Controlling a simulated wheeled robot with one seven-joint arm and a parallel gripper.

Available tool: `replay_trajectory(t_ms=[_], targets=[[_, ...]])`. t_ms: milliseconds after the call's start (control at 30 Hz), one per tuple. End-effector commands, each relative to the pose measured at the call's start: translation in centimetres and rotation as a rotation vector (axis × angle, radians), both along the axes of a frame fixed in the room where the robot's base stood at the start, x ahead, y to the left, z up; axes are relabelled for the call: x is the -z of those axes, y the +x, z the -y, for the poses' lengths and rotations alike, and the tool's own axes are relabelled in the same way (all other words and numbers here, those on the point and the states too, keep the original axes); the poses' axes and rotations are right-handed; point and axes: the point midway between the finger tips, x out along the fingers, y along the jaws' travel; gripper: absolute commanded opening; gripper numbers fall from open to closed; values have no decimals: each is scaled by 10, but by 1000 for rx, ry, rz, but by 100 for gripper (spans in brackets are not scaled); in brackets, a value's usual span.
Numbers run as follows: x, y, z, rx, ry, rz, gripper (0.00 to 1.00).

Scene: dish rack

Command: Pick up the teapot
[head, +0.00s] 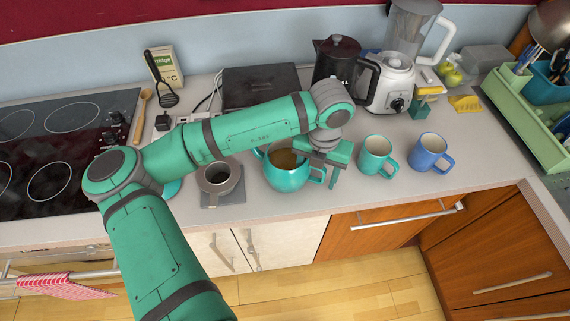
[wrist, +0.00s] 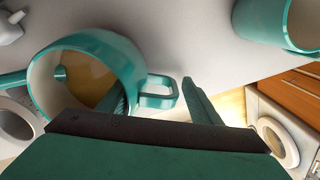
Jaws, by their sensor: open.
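The teal teapot (head: 287,178) stands on the counter with no lid on, and brownish liquid or a brown inside shows in it. In the wrist view the teapot (wrist: 95,50) fills the left side, with its squared handle (wrist: 163,92) pointing right. My gripper (head: 330,171) is above the handle side of the teapot. In the wrist view my gripper (wrist: 160,95) is open, one finger over the teapot's opening and the other beyond the handle. The handle shows between the fingers. I cannot tell whether either finger touches it.
A teal mug (head: 374,156) and a blue mug (head: 428,152) stand to the right of my gripper. A grey cup (head: 217,180) on a scale stands to the left. A dark kettle (head: 336,60) and a white blender (head: 391,84) stand behind.

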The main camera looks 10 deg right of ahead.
Motion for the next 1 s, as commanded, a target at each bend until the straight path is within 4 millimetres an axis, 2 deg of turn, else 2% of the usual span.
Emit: replay_trajectory(t_ms=[33,67,200,300,733,933,1000], targets=[[0,0,0,0,0,0,58],[0,0,0,0,0,0,53],[0,0,0,0,0,0,20],[0,0,0,0,0,0,0],[-8,1,0,0,-1,3,0],[-33,1,1,1,-1,5,0],[-43,-8,-3,1,-1,3,0]])
